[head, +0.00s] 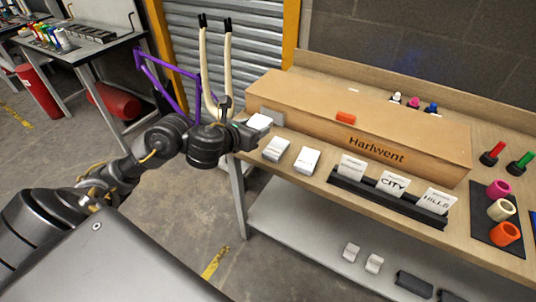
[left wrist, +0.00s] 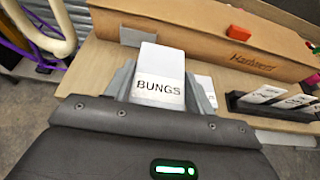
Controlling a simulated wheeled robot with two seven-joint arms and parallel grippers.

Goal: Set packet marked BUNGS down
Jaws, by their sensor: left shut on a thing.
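The white packet marked BUNGS (left wrist: 158,62) is between the fingers of my left gripper (left wrist: 160,92) in the left wrist view, its black lettering facing the camera. In the head view the packet (head: 260,121) shows at the left end of the wooden bench (head: 325,178), by the long cardboard box. My left gripper (head: 252,130) is shut on it there. I cannot tell whether the packet touches the bench top. My right gripper is in neither view.
Two white packets (head: 277,149) (head: 307,160) lie on the bench in front of the Harlwent box (head: 360,120). A black rack (head: 388,196) holds several white cards, one reading CITY. Coloured rolls (head: 502,210) stand at the right. Bare bench top shows between the packets and front edge.

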